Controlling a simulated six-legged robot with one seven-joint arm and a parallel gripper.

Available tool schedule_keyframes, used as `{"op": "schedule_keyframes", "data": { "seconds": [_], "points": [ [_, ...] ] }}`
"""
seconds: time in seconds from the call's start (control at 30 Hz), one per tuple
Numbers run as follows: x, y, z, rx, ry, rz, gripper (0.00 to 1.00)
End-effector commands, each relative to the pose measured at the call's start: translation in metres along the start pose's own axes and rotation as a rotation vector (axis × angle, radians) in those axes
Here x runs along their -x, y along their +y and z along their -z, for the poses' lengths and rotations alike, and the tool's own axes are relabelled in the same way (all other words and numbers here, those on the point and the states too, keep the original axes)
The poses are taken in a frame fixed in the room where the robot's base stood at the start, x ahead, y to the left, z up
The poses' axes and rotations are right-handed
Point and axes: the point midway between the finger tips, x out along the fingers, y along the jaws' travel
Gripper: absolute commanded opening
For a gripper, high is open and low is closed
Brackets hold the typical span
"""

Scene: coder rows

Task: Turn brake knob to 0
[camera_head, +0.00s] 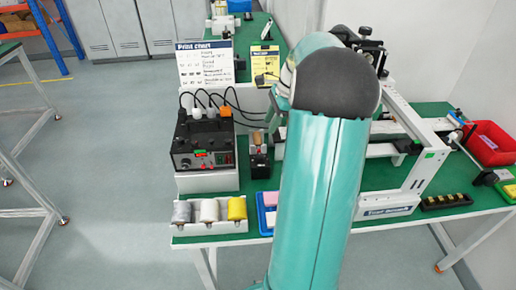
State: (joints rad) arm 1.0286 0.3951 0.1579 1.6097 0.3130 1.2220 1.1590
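A black control box (203,142) with a lit red display (203,155) stands on a white block at the left of the green bench. Cables rise from its top. Small round controls show on its front, but they are too small to tell which is the brake knob or where it points. My teal arm with its dark grey joint rises through the middle of the view. My gripper cannot be made out; the arm's end is hidden behind the upper joint.
Grey, white and yellow spools (208,211) sit in front of the box. A small black device (259,164) stands to its right. A white gantry frame (420,160) and a red bin (490,144) are at the right. Printed signs (205,63) stand behind. Open floor lies left.

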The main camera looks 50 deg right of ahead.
Motion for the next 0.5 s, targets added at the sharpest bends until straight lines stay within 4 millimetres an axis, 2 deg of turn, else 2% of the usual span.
{"op": "schedule_keyframes", "data": {
  "seconds": [0.03, 0.13, 0.27, 0.5],
  "points": [
    [-0.002, -0.003, 0.016, -0.052, -0.016, -0.001, 0.38],
    [-0.004, -0.005, 0.029, -0.106, -0.032, -0.001, 0.38],
    [-0.013, -0.006, 0.031, -0.117, -0.036, -0.001, 0.38],
    [-0.054, -0.006, 0.030, -0.114, -0.035, -0.005, 0.38]
  ]
}}
